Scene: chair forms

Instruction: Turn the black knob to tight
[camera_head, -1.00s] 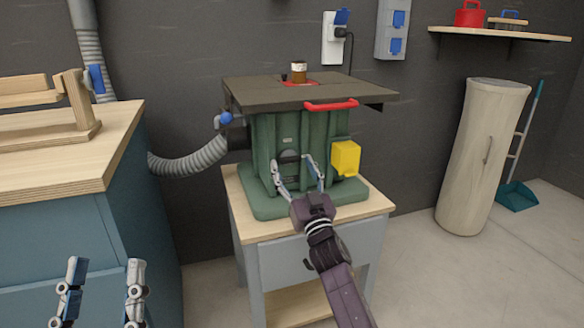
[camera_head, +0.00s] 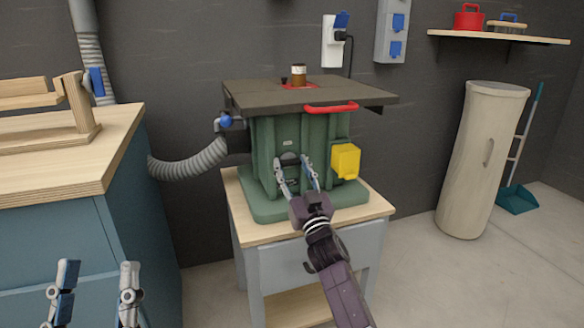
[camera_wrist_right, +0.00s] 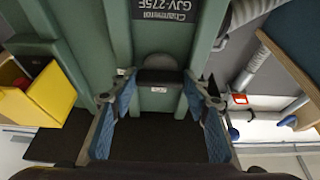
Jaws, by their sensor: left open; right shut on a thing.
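The black knob (camera_wrist_right: 158,77) sits on the front of the green machine, with a small white label below it in the right wrist view. In the head view the knob (camera_head: 289,158) is small and partly hidden by my right gripper (camera_head: 293,161). My right gripper is shut on the knob, with one finger at each side of it. The exact finger contact is hard to see, and I cannot read any tight mark. My left gripper (camera_head: 97,266) is open and empty at the lower left, far from the machine.
The green machine (camera_head: 263,160) has a dark table top (camera_head: 255,93) with a red handle (camera_head: 331,107) at its front edge. A yellow box (camera_head: 345,160) is right of the knob. A wooden-topped bench (camera_head: 120,135) stands at left.

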